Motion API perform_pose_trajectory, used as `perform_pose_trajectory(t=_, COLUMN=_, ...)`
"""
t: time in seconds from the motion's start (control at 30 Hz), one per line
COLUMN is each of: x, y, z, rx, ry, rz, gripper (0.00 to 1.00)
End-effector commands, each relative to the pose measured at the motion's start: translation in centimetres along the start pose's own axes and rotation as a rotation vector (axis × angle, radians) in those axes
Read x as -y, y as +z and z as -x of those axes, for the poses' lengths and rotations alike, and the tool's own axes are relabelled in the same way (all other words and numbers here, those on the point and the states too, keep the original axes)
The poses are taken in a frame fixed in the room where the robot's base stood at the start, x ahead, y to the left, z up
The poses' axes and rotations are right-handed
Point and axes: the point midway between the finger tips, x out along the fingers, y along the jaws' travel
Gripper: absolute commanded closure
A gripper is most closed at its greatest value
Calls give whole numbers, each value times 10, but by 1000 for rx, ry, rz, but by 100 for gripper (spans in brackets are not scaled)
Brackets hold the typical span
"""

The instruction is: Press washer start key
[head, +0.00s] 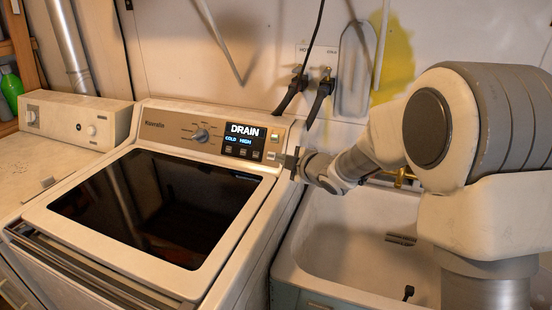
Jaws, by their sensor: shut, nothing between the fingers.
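The washer (90,235) stands at the left centre with its dark glass lid closed. Its control panel (165,125) runs along the back, with a round dial (201,135) and a lit display (244,138) reading DRAIN, COLD and HIGH. Small keys (243,153) sit in a row under the display, and more keys (274,138) sit at its right; their labels are too small to read. My gripper (290,160) is shut and empty at the right end of the panel, beside the right-hand keys. I cannot tell whether it touches one.
A white utility sink (345,235) with a brass tap (400,177) lies right of the washer, under my arm. Hose valves (322,95) and hoses hang on the wall behind. A second appliance (78,118) stands at left, near a green bottle (11,88).

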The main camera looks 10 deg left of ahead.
Motion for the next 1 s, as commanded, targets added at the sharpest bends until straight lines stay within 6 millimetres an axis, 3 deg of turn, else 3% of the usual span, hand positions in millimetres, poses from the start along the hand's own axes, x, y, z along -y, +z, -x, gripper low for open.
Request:
perform_pose_trajectory(t=0.2, x=0, y=0, z=18, rx=0, ry=1, rz=-1, gripper=100)
perform_pose_trajectory(t=0.87, x=0, y=0, z=19, rx=0, ry=0, rz=-1, gripper=100)
perform_pose_trajectory(t=1.0, x=-10, y=5, z=30, rx=36, ry=7, rz=-25, gripper=100)
